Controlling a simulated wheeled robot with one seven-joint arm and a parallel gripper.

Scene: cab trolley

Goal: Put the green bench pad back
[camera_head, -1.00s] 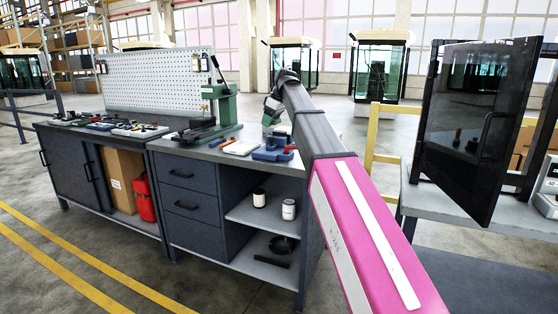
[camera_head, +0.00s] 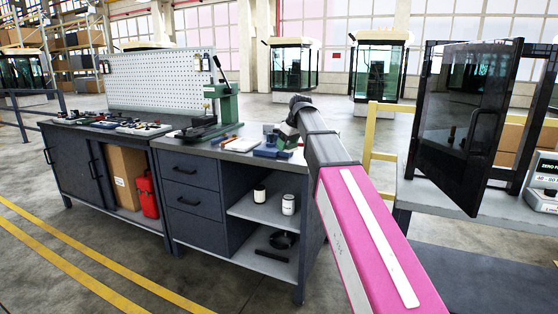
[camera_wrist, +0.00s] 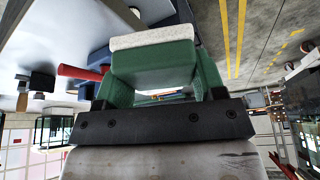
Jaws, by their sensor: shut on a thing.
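The green bench pad (camera_wrist: 155,66) fills the middle of the wrist view, a green block with a pale, rough face on its far side. My gripper (camera_wrist: 157,98) is shut on it, and the dark palm bar lies across the lower part of that view. In the head view my gripper (camera_head: 290,127) is above the right end of the workbench, close to the blue vise (camera_head: 272,152). The pad is small and partly hidden by my arm there, so I cannot tell its gap to the bench top.
The workbench (camera_head: 240,155) carries a green press (camera_head: 222,105), a pegboard (camera_head: 155,80) behind, and loose tools at left. Cans stand on its open shelf. A dark glazed cab door (camera_head: 460,125) stands right of my arm. Floor in front is clear.

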